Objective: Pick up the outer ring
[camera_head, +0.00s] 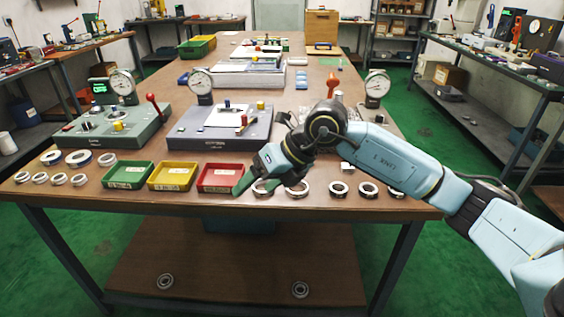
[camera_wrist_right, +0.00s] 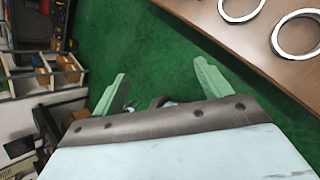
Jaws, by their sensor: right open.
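Several metal rings lie on the table's front part. Beside my right gripper (camera_head: 257,186) lie a thin, wide ring (camera_head: 298,190) and another ring (camera_head: 262,191), partly hidden by the gripper. I cannot tell for sure which is the outer ring. In the right wrist view, two thin rings (camera_wrist_right: 297,36) (camera_wrist_right: 241,10) lie near the table edge at the upper right. There the right gripper's green fingers (camera_wrist_right: 163,84) are apart and empty, with green floor showing between them. My left gripper is not in view.
Green (camera_head: 129,175), yellow (camera_head: 172,176) and red (camera_head: 219,178) bins stand left of the gripper. Thicker rings (camera_head: 368,190) lie to its right, more (camera_head: 78,158) at far left. Gauge stations (camera_head: 220,128) stand behind. Two bearings (camera_head: 300,289) lie on the lower shelf.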

